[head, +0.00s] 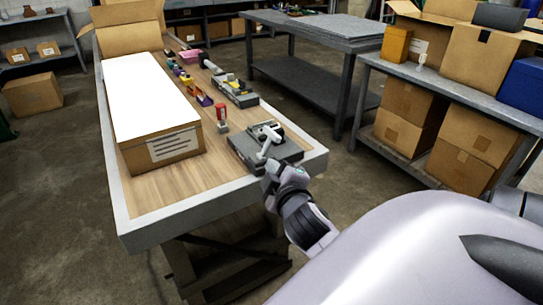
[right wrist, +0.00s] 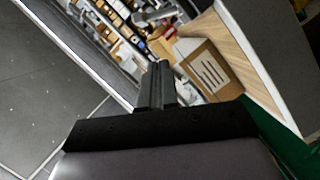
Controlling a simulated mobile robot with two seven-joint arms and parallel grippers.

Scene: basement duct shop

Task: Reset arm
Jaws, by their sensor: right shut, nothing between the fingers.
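My right gripper (head: 271,177) hangs in front of the near right corner of the wooden-topped workbench (head: 160,193) in the head view. In the right wrist view its two dark fingers (right wrist: 161,70) are together with nothing between them. A grey flat device (head: 246,152) with a white lever and black parts sits on the bench just beyond the gripper. I cannot tell from the head view whether the gripper touches the bench edge; the right wrist view shows no contact at the fingers. My left gripper is in neither view.
A long labelled cardboard box (head: 180,142) with a white top fills the bench's left side. A red-and-grey item (head: 222,118) and several small tools stand along the bench. A dark metal table (head: 310,35) and a shelf with cardboard boxes (head: 482,55) are to the right. Floor shows between them.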

